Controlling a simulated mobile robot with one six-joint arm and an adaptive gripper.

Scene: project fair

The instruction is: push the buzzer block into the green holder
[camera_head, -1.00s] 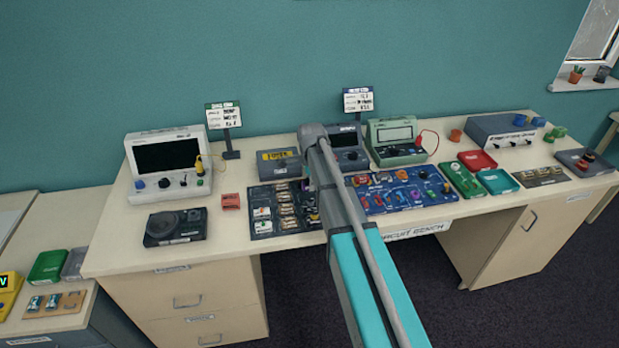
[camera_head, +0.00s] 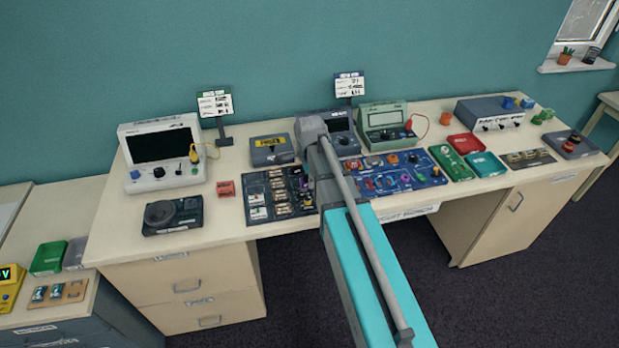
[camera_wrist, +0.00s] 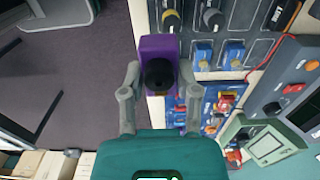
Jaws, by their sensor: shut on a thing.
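The buzzer block is a purple block with a round black top (camera_wrist: 158,50) in the wrist view. My gripper (camera_wrist: 157,82) is shut on it, one grey finger at each side. Bench and dark tray lie to its right in that view and floor to its left, so it is near the bench's front edge. In the head view my arm hides most of the gripper and the block. I cannot make out the green holder for sure in either view.
A dark parts tray (camera_head: 255,187) and a blue component board (camera_head: 428,180) lie either side of my arm. Meters stand behind, including a green meter (camera_head: 384,112). A green tray (camera_head: 450,160) is further right.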

